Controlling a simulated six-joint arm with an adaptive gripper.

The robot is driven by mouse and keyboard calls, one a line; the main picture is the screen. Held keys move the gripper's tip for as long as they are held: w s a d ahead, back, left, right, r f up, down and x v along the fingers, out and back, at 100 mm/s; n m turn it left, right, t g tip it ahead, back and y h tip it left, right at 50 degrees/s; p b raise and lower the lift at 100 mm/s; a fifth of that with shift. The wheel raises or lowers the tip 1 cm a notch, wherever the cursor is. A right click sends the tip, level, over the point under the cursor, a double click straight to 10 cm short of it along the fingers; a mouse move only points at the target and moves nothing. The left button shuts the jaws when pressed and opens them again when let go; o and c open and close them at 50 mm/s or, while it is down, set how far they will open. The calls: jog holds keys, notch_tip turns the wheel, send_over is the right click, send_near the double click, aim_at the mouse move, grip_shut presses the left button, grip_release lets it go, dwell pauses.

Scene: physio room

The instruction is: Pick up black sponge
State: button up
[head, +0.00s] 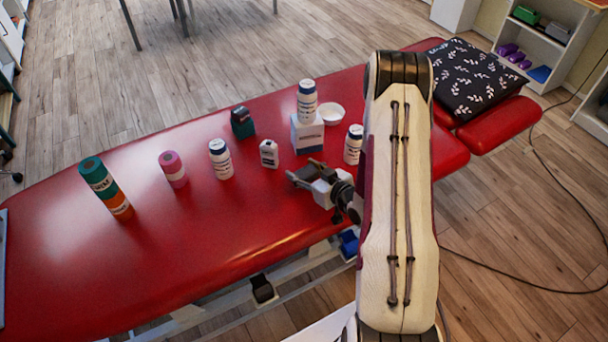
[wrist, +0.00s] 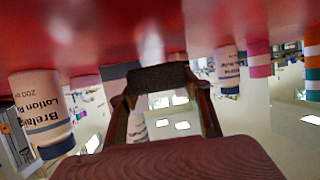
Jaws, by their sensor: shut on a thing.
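The black sponge (wrist: 158,78) shows in the wrist view as a dark, rough-faced block between my fingertips. My gripper (wrist: 160,88) is shut on it, one finger on each side. In the head view my gripper (head: 303,172) is low over the red treatment table (head: 230,230), in front of a white and blue box. The sponge is hard to make out there against the dark fingers. I cannot tell whether it touches the table.
A white bottle (head: 307,102) stands on the box (head: 307,134), with a bowl (head: 332,114) behind. Another bottle (head: 353,144) stands right of my gripper; a small white container (head: 268,153) stands left. Further left are a bottle (head: 220,159), pink roll (head: 173,169) and stacked rolls (head: 106,188). The front-left table is clear.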

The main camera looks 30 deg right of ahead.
aim_at(304, 170)
jog(key=shift+r, duration=3.55)
